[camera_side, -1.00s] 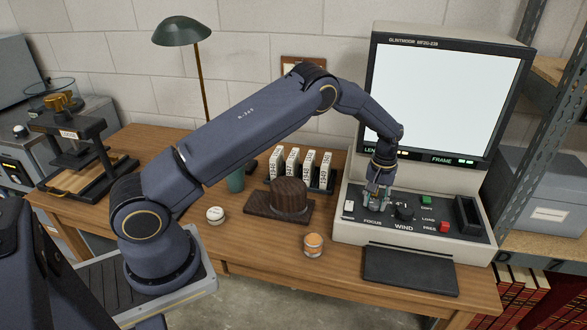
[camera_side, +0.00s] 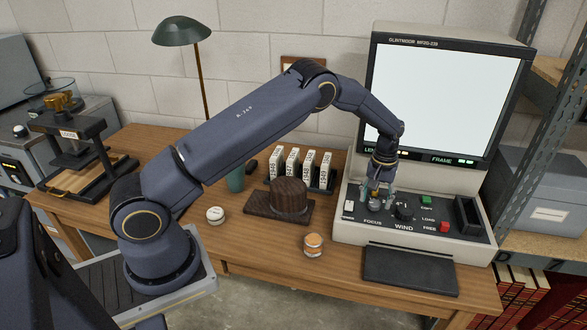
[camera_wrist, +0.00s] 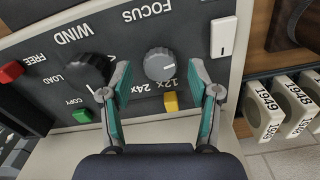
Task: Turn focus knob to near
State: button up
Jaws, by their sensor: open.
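The focus knob (camera_wrist: 160,64) is a round grey dial with a pale pointer mark, beside the FOCUS label on the reader's dark control panel (camera_wrist: 140,22). My gripper (camera_wrist: 160,70) is open, with one teal-padded finger on each side of the knob and a visible gap to both. In the side view my gripper (camera_side: 376,198) points down at the panel above the FOCUS label, and its fingers mostly hide the knob. The panel also shows in the side view (camera_side: 385,235). I cannot read a "near" mark.
A black WIND knob (camera_wrist: 88,72) sits close to one finger. A yellow 12x/24x switch (camera_wrist: 170,101) lies between the fingers, and a white rocker switch (camera_wrist: 223,36) is beyond the other. An orange-topped jar (camera_side: 313,245) and labelled boxes (camera_side: 300,168) stand on the desk.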

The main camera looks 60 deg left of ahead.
aim_at(375, 203)
notch_tip(375, 203, up, 11)
dwell(0.3)
